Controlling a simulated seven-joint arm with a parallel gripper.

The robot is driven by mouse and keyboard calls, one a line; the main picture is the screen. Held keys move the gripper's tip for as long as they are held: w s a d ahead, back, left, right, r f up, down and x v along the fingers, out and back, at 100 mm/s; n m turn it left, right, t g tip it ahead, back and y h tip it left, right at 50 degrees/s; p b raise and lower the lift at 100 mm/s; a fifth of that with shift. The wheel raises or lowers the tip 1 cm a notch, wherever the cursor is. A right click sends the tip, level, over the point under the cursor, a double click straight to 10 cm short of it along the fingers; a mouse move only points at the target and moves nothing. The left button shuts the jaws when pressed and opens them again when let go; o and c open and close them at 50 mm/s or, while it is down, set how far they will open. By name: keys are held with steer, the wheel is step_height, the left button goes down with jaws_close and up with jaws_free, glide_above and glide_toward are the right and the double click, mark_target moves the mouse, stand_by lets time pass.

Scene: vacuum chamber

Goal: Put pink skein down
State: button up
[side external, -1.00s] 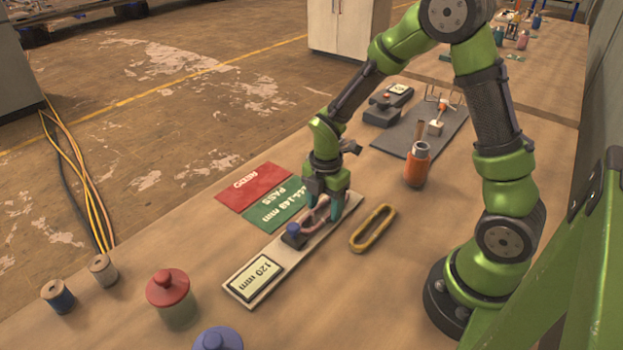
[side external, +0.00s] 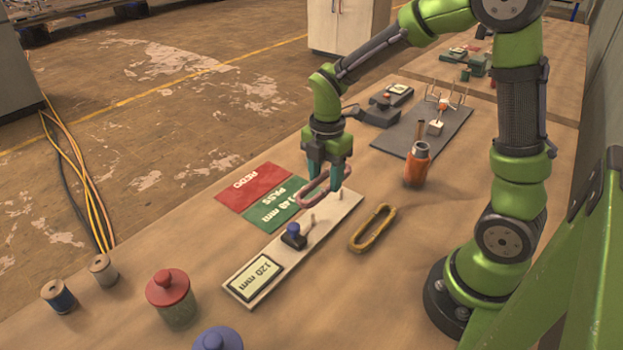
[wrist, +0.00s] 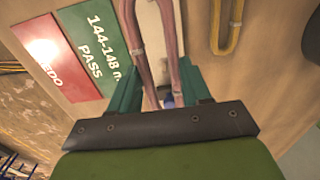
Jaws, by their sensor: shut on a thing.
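The pink skein (side external: 311,198) is an elongated loop held in my gripper (side external: 326,180), raised above the measuring board (side external: 262,244). My gripper is shut on it. In the wrist view the skein (wrist: 143,50) runs up between the teal fingers. The board has a blue-knobbed slider (side external: 293,232), upright pegs and a display (side external: 257,275) reading 120 mm. A green PASS mat (side external: 270,215) marked 144-148 mm lies beside the board, partly hidden by the skein. The red REDO mat (side external: 251,186) lies next to it.
A yellow skein (side external: 372,228) lies on the table right of the board. An orange bottle (side external: 417,165) stands behind it. A red-lidded jar (side external: 172,295), a blue-lidded jar (side external: 218,339) and spools (side external: 102,268) stand at the front. A dark mat (side external: 420,135) holds a small stand.

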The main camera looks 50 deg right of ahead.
glide_toward(288, 204)
step_height(288, 204, down, 6)
steer(key=shift+w+f, duration=0.1)
steer(key=shift+f, duration=0.1)
stand_by(0.5)
steer(key=shift+f, duration=0.15)
steer(key=o, duration=1.1)
